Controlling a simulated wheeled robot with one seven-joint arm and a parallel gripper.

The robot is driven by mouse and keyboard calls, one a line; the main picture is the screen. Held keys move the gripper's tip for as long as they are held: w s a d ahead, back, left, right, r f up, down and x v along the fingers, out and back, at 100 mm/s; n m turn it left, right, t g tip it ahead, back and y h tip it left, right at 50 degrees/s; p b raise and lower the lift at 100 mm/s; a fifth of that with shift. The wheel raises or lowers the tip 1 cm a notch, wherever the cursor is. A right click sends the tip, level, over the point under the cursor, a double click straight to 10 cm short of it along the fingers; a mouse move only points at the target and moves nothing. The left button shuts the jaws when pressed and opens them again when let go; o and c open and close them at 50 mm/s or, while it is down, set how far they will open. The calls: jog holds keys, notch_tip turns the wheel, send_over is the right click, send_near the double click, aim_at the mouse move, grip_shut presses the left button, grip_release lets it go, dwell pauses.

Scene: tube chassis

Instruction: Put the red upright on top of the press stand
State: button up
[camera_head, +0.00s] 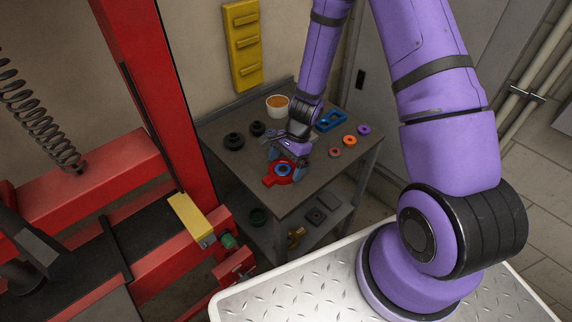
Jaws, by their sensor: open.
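A small flat red piece (272,181) with a rounded body and a short tab lies near the front of the grey table. A blue ring (284,170) shows at its middle. My gripper (287,166) is open and reaches down over this piece, with fingertips on either side of the ring. I cannot tell whether the fingers touch it. A tall red post (157,85) rises from a large red frame (115,172) at the left, which looks like a press stand. Which red part is the upright is unclear.
The grey table (222,160) also holds black round parts (234,141), a white bowl (277,105), a blue tray (331,120) and small rings (349,140). A lower shelf holds more parts. A yellow block (190,216) sits on the red frame.

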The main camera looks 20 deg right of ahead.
jog(key=d+r+n+t, duration=0.1)
jog(key=d+r+n, duration=0.1)
jog(key=r, duration=1)
jog(key=d+r+n, duration=0.2)
jog(key=r, duration=0.9)
jog(key=s+d+r+n+t+h, duration=0.1)
jog(key=s+r+n, duration=0.4)
jog(key=s+r, duration=0.5)
jog(key=s+d+r+n+t+h, duration=0.1)
jog(key=s+r+n+t+h, duration=0.2)
jog(key=s+r, duration=0.8)
jog(key=shift+d+n+t, duration=0.25)
jog(key=shift+n+t, duration=0.55)
jog(key=shift+n, duration=0.4)
